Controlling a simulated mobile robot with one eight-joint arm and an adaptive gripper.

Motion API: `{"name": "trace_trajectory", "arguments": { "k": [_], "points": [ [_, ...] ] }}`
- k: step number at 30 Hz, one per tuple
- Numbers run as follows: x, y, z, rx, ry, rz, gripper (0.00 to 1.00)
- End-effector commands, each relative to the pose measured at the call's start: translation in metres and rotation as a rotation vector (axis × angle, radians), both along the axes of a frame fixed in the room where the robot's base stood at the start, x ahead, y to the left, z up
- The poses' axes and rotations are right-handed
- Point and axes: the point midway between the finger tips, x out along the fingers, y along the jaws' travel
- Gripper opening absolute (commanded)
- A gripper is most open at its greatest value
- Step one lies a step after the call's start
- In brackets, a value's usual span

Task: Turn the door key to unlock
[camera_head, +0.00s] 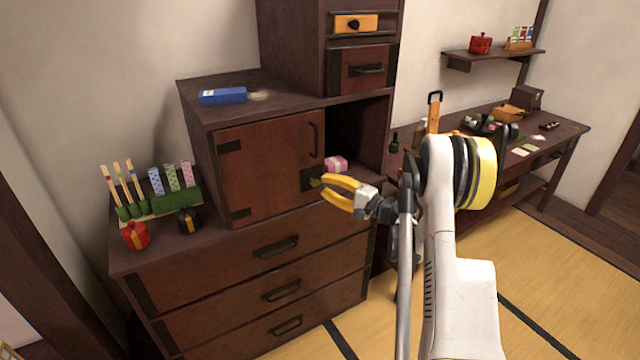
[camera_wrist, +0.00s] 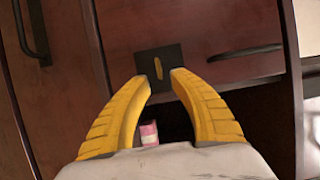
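The cabinet door (camera_head: 262,168) is a closed reddish-brown panel with a dark handle (camera_head: 313,140) near its right edge. A black lock plate (camera_head: 308,185) sits at its lower right corner. In the wrist view the plate (camera_wrist: 174,58) carries a small, narrow yellow key (camera_wrist: 158,68), seen nearly end-on and upright in the picture. My gripper (camera_head: 325,186) has two yellow fingers, spread apart and empty, pointing at the plate. In the wrist view the fingertips (camera_wrist: 160,79) stand on either side of the key's line, just below it in the picture. Whether either finger touches it cannot be told.
An open compartment with a pink box (camera_head: 337,164) lies right of the door. Drawers (camera_head: 275,265) are below. A blue box (camera_head: 222,96) lies on top of the cabinet. Skewers and small pouches (camera_head: 136,235) stand at left. A side table (camera_head: 565,128) is at right.

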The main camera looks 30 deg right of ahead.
Motion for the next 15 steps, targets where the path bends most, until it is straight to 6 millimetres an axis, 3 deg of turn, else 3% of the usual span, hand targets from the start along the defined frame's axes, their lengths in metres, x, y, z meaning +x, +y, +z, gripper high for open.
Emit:
{"name": "trace_trajectory", "arguments": {
  "k": [9, 15],
  "points": [
    [-0.062, -0.029, 0.0, 0.0, 0.0, -0.001, 0.27],
    [-0.079, -0.035, 0.0, 0.0, 0.0, 0.001, 0.27]
  ]
}}
